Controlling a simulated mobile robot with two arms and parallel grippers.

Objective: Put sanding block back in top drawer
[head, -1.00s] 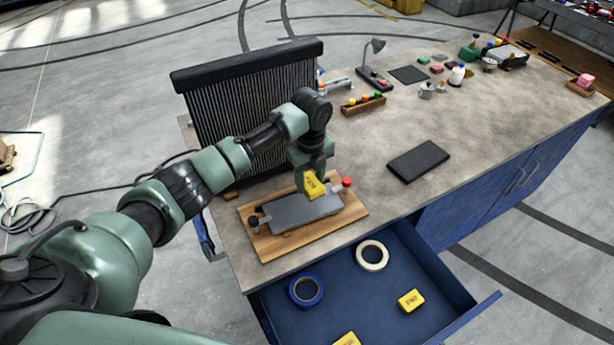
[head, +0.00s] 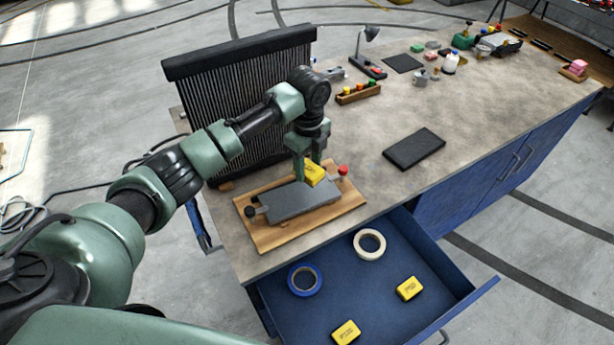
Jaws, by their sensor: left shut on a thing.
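A yellow sanding block (head: 315,174) is between the fingers of my left gripper (head: 308,173), which is shut on it. The gripper points down over the grey plate (head: 300,199) on a wooden board (head: 258,236). I cannot tell whether the block touches the plate. The blue top drawer (head: 376,290) is pulled open at the bench front, to the right of and below the gripper. Two similar yellow blocks lie in it, one at the right (head: 409,288) and one at the front (head: 346,332). My right gripper is not in view.
The drawer also holds a blue tape roll (head: 304,281) and a cream tape roll (head: 383,243). A black ribbed radiator (head: 240,110) stands behind my left arm. A dark pad (head: 414,149) lies on the bench, with clear top around it.

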